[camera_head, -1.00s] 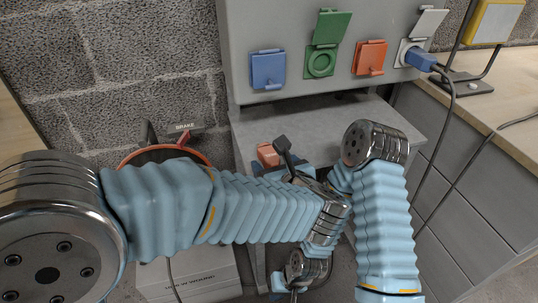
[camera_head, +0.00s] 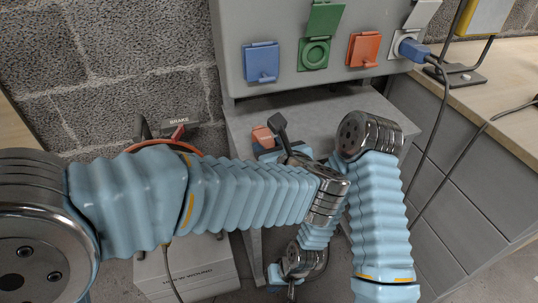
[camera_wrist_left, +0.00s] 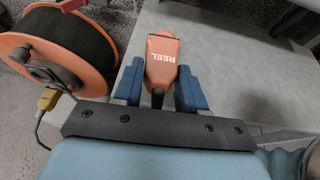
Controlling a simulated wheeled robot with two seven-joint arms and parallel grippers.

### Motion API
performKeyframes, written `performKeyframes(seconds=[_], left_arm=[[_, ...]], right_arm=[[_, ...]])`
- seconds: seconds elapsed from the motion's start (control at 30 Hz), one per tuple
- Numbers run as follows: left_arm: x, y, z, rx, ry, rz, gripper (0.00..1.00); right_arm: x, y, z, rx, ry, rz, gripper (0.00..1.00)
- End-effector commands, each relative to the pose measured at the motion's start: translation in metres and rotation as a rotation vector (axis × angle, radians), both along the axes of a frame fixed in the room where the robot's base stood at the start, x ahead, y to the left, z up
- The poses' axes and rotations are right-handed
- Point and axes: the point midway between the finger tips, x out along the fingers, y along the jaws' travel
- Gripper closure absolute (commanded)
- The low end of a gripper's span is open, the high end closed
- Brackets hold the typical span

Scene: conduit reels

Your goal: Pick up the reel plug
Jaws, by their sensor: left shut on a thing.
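The reel plug is orange with the word REEL on it. It shows in the left wrist view (camera_wrist_left: 161,62) and, partly, in the head view (camera_head: 262,136). My left gripper (camera_wrist_left: 157,88) is shut on it, one blue finger on each side, with the dark cable end toward the palm. In the head view, the left gripper (camera_head: 268,150) is over the grey shelf, mostly behind its own wrist. I cannot tell whether the plug touches the shelf. My right gripper (camera_head: 281,280) hangs low below the shelf, partly hidden; its fingers are unclear.
The orange reel (camera_wrist_left: 62,48) with dark cable stands left of the shelf (camera_head: 290,108). A blue plug (camera_head: 414,49) sits in the rightmost socket. A wooden bench (camera_head: 505,85) stands at right.

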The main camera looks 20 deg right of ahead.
Motion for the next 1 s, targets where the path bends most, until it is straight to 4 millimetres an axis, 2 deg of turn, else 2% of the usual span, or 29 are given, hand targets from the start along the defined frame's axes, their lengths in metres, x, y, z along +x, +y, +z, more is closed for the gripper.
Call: performKeyframes(seconds=[0.23, 0.4, 0.53, 0.7, 1.0], left_arm=[[-0.050, -0.002, 0.061, -0.007, -0.004, -0.002, 0.86], [-0.095, -0.003, 0.079, -0.003, -0.003, -0.004, 0.86], [-0.119, -0.004, 0.090, -0.002, -0.002, -0.002, 0.86], [-0.136, -0.004, 0.099, 0.000, -0.001, 0.000, 0.86], [-0.140, -0.004, 0.100, 0.000, -0.001, 0.000, 0.86]], right_arm=[[0.000, -0.001, -0.003, -0.001, 0.000, -0.001, 1.00], [0.001, -0.002, -0.009, -0.003, -0.001, -0.004, 1.00], [0.001, -0.003, -0.010, -0.004, -0.002, -0.005, 1.00], [0.001, -0.004, -0.011, -0.005, -0.002, -0.006, 1.00], [0.002, -0.004, -0.011, -0.005, -0.003, -0.007, 1.00]])
